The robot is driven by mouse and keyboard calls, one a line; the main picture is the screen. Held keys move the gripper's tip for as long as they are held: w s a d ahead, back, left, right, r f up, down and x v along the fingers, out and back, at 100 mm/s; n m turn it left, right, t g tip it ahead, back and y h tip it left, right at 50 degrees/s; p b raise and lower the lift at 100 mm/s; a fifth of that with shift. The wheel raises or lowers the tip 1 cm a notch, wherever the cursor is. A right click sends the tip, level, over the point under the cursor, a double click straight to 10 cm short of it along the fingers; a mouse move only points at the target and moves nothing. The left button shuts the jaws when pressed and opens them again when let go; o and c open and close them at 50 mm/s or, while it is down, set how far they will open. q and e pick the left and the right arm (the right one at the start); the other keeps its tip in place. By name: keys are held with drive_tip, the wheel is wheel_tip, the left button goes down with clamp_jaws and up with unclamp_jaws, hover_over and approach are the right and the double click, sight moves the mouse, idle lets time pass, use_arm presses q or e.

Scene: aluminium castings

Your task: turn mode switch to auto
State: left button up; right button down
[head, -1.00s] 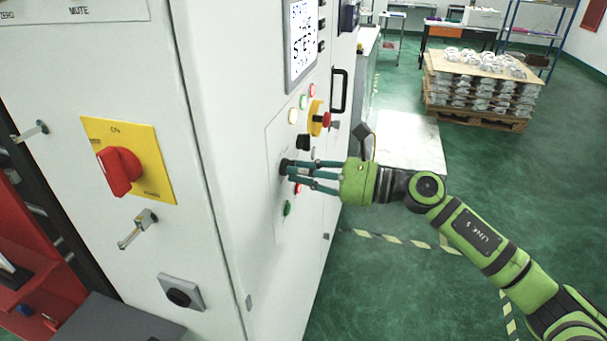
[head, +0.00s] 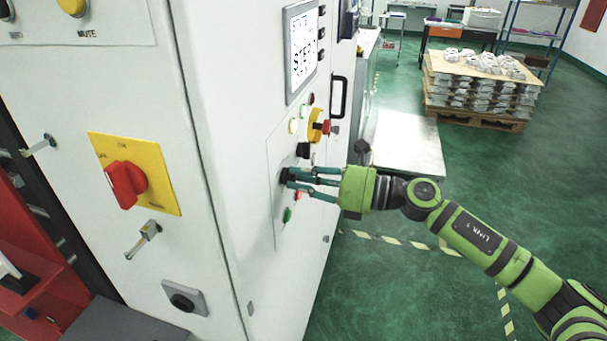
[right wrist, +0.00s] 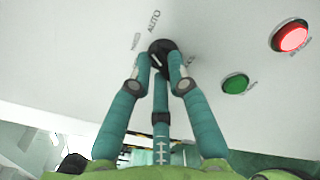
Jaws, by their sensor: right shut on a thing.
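The mode switch is a round black knob (head: 285,176) on the side panel of the white cabinet. In the right wrist view the knob (right wrist: 160,45) shows between the fingertips, with the printed word AUTO just above it and a smaller label to its left. My right gripper (head: 291,178) is shut on the knob, its teal fingers reaching in from the right; it also shows in the right wrist view (right wrist: 161,62). The fingers hide part of the knob, so its exact pointing direction is hard to tell. My left gripper is out of view.
A green button (right wrist: 236,83) and a red button (right wrist: 291,37) sit close to the knob. Another black knob (head: 303,150) and a red emergency stop (head: 324,128) are above it. A handle (head: 339,103) sticks out farther back.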

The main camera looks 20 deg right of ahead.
drive_tip(key=shift+w+r+m+p, duration=0.15)
drive_tip(key=shift+m+p, duration=0.1)
drive_tip(key=shift+m, duration=0.3)
drive_tip(key=shift+s+r+m+p, duration=0.1)
drive_tip(key=shift+r+m+p, duration=0.1)
drive_tip(key=shift+m, duration=0.35)
drive_tip(key=c, duration=1.2)
unclamp_jaws()
drive_tip(key=shift+f, duration=0.2)
drive_tip(key=shift+d+f, duration=0.1)
drive_tip(key=shift+d, duration=0.25)
drive_tip(key=v, duration=1.1)
drive_tip(key=shift+s, duration=0.3)
